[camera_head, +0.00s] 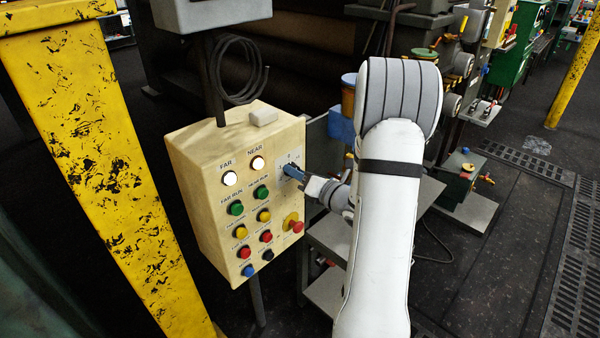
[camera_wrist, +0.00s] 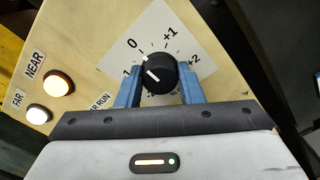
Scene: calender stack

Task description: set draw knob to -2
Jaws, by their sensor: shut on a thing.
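The draw knob (camera_wrist: 160,73) is round and black with a white pointer mark, on a white dial plate (camera_wrist: 185,38) on the panel's face. The plate reads 0, +1 and +2; a label at left, likely -1, is partly hidden by a finger. The mark lies on the left part of the knob face, roughly toward that label; its exact reading is unclear. My gripper (camera_wrist: 162,80) has blue fingers on either side of the knob and is shut on it. In the head view my gripper (camera_head: 291,171) covers the knob, and the dial plate (camera_head: 290,158) shows behind.
The cream control box (camera_head: 205,150) carries lit FAR (camera_head: 229,178) and NEAR (camera_head: 257,163) lamps, coloured buttons and a red stop button (camera_head: 293,222) below the dial. A yellow post (camera_head: 110,150) stands at left. A grey metal cart (camera_head: 330,240) stands behind my arm.

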